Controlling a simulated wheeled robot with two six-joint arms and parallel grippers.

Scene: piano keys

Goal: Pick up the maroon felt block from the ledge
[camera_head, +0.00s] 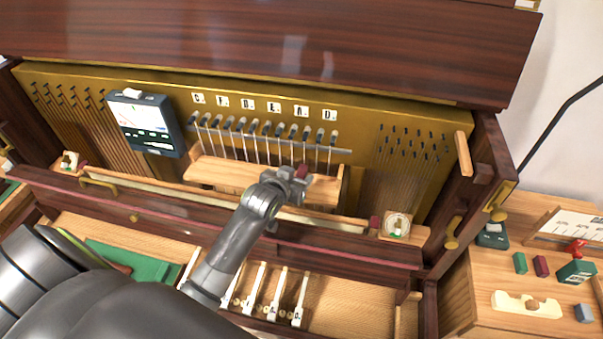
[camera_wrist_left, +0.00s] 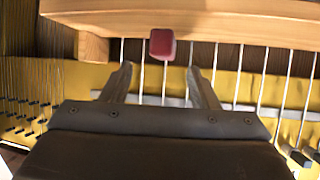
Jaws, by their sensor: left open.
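The maroon felt block (camera_head: 302,171) sits on the wooden ledge (camera_head: 225,174) inside the open piano, right by my left gripper (camera_head: 291,181). In the left wrist view the block (camera_wrist_left: 162,44) shows at the edge of the ledge (camera_wrist_left: 200,22). There my left gripper (camera_wrist_left: 161,82) is open and empty, with one finger to each side of the block's line. The block lies just beyond the fingertips, not between them. The gripper partly covers the block's surroundings in the head view. My right gripper is not in view.
Tuning pins and strings stand behind the ledge, with a tuner device (camera_head: 146,124) at left. A dark rail (camera_head: 200,213) runs in front. Another maroon block (camera_head: 541,266) and a green block (camera_head: 520,263) lie on the right-hand table (camera_head: 490,276).

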